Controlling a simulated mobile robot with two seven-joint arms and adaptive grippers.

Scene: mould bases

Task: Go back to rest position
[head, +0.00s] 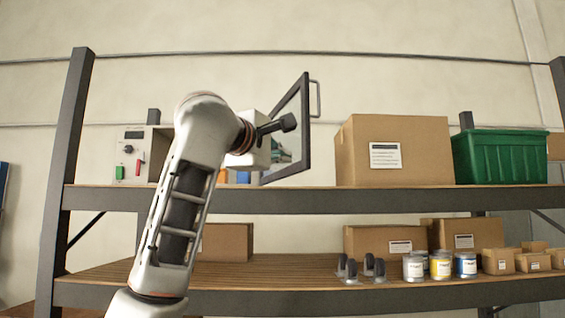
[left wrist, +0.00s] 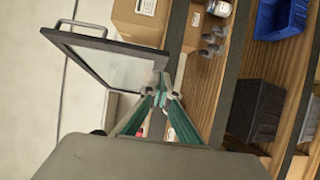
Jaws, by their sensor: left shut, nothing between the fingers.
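My left arm rises through the head view in front of a grey cabinet with a control panel (head: 133,155) on the upper shelf. The cabinet's framed glass door (head: 305,125) stands open, with its handle (head: 316,98) at the right. The gripper's body is beside the door, and part of it hides the cabinet's opening. In the left wrist view the green fingers of my left gripper (left wrist: 162,92) meet at the tips with nothing between them. They are close to the lower edge of the open door (left wrist: 110,65); contact cannot be told. My right gripper is not in view.
A large cardboard box (head: 395,152) and a green crate (head: 500,157) stand right of the door. The lower shelf holds cartons (head: 372,240), casters (head: 350,270) and several cans (head: 440,266). The left wrist view also shows a blue bin (left wrist: 281,18) and a dark crate (left wrist: 255,110).

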